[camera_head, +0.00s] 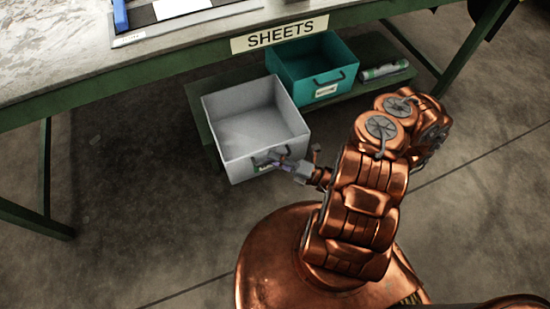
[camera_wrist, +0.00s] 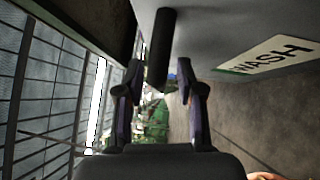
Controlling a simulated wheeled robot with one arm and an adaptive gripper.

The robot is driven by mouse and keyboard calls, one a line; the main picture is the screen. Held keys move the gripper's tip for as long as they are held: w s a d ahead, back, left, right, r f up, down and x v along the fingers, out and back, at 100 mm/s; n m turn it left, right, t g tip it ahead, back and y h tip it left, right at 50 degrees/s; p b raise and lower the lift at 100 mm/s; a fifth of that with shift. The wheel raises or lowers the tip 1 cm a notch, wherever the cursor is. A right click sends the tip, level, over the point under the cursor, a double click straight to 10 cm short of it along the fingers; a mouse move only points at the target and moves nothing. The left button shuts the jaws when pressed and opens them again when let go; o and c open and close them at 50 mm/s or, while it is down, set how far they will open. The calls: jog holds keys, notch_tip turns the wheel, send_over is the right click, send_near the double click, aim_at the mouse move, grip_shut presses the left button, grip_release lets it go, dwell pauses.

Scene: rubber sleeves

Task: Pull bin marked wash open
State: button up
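The light grey bin (camera_head: 232,160) sits on the low green shelf under the table, its front jutting past the shelf edge and further forward than the teal bin. In the wrist view its front face (camera_wrist: 225,30) carries a white label (camera_wrist: 268,56) reading WASH. A dark bar handle (camera_wrist: 162,40) stands out from that face. My gripper (camera_head: 278,161) is at the bin's front, by the handle. In the wrist view my gripper (camera_wrist: 159,72) is open, with the handle's end between its fingertips and narrow gaps seemingly on both sides. The arm's wrist partly hides the label in the head view.
A teal bin (camera_head: 312,65) with its own handle and label stands behind to the right. A rolled item (camera_head: 384,71) lies on the shelf (camera_head: 380,48) beside it. A SHEETS sign (camera_head: 287,33) hangs on the table edge above. The floor (camera_head: 130,215) in front and left is clear.

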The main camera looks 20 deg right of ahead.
jog(key=shift+s+d, duration=0.1)
jog(key=v, duration=1.1)
jog(key=shift+s+d, duration=0.25)
jog(key=w+a+r+n+g+p, duration=0.1)
jog(key=a+r+n+g+p, duration=0.25)
jog(key=r+n+g, duration=0.4)
jog(key=w+a+r+n+g+y+p, duration=0.1)
jog(key=a+r+n+g+p, duration=0.25)
jog(key=r+n, duration=0.7)
jog(key=a+r+n+g+p, duration=0.35)
jog(key=r+n+g, duration=0.25)
jog(key=r, duration=0.7)
jog(key=s+r+n+h+p, duration=0.4)
jog(key=r+n+h+p, duration=0.1)
jog(key=r, duration=0.4)
jog(key=s+d+r+n+t+h+p, duration=0.1)
jog(key=s+r+n+h+p, duration=0.4)
jog(key=r+n, duration=0.3)
jog(key=s+r+n+h+p, duration=0.4)
jog(key=r+n+h+p, duration=0.1)
jog(key=r, duration=0.6)
jog(key=shift+s+d+r+n+t+p, duration=0.25)
jog(key=shift+s+r+n+t+p, duration=0.15)
jog(key=shift+n, duration=0.3)
jog(key=shift+d, duration=0.1)
